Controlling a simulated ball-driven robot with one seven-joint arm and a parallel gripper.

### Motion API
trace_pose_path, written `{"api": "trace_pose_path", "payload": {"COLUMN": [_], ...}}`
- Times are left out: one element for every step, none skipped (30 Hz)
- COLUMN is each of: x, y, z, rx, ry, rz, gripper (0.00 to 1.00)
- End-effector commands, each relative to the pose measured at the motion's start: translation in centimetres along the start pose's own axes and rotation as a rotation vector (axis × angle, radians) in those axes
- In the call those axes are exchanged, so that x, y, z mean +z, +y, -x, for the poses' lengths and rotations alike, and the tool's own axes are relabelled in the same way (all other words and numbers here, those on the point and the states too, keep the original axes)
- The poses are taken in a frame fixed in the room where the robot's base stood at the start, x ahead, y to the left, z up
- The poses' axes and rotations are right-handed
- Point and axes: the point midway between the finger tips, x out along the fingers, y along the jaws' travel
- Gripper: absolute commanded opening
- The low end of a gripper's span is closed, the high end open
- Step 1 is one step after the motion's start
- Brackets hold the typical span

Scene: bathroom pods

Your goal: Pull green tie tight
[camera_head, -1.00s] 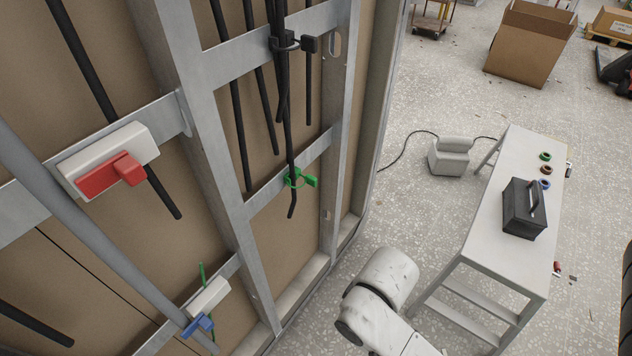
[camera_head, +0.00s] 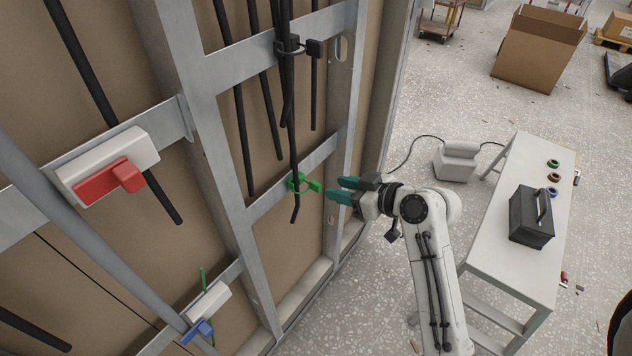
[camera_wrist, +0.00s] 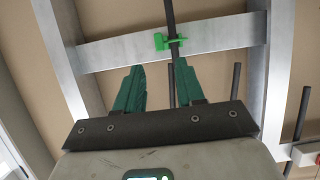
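The green tie (camera_head: 299,184) is looped around a black cable (camera_head: 295,208) at a metal cross rail of the wall frame. Its small green head and tail stick out to the right. In the wrist view the green tie (camera_wrist: 168,41) lies ahead of my fingers at the top. My gripper (camera_head: 338,190) has two teal fingers, spread apart with nothing between them. It is just right of the green tie and apart from it. In the wrist view my gripper (camera_wrist: 158,76) also shows an open gap between its fingers.
Left on the frame are a white block with a red part (camera_head: 106,188) and a white block with a blue clip (camera_head: 197,331). Another green strip (camera_head: 203,281) is by the blue clip. A table (camera_head: 520,270) with a black toolbox (camera_head: 531,217) stands at right.

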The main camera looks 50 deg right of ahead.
Motion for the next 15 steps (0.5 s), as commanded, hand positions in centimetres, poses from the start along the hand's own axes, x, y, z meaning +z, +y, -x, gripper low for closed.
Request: {"api": "trace_pose_path", "payload": {"x": [-0.1, -0.1, -0.1, -0.1, -0.1, -0.1, -0.1, -0.1, -0.1, 0.0, 0.0, -0.1, 0.0, 0.0, 0.0], "y": [0.0, 0.0, 0.0, -0.1, -0.1, 0.0, 0.0, -0.1, -0.1, -0.1, -0.1, -0.1, -0.1, -0.1, -0.1], "z": [-0.9, -1.5, -2.2, -2.8, -3.4, -4.1, -4.6, -5.1, -5.7, -6.1, -6.5, -7.0, -7.2, -7.5, -7.8], "rx": [-0.002, -0.003, -0.003, -0.003, -0.003, -0.002, -0.002, -0.003, -0.002, -0.002, -0.002, -0.002, -0.002, -0.002, -0.001], "ry": [-0.002, -0.002, -0.002, -0.002, -0.003, -0.003, -0.003, -0.003, -0.003, -0.004, -0.004, -0.003, -0.004, -0.004, -0.004], "rz": [0.000, -0.001, -0.001, 0.000, 0.000, -0.001, -0.001, -0.001, -0.001, -0.001, -0.001, 0.000, -0.001, -0.001, -0.001], "gripper": [0.38, 0.38, 0.38, 0.38, 0.38, 0.38, 0.38, 0.38, 0.38, 0.38, 0.38, 0.38, 0.38, 0.38, 0.38]}}
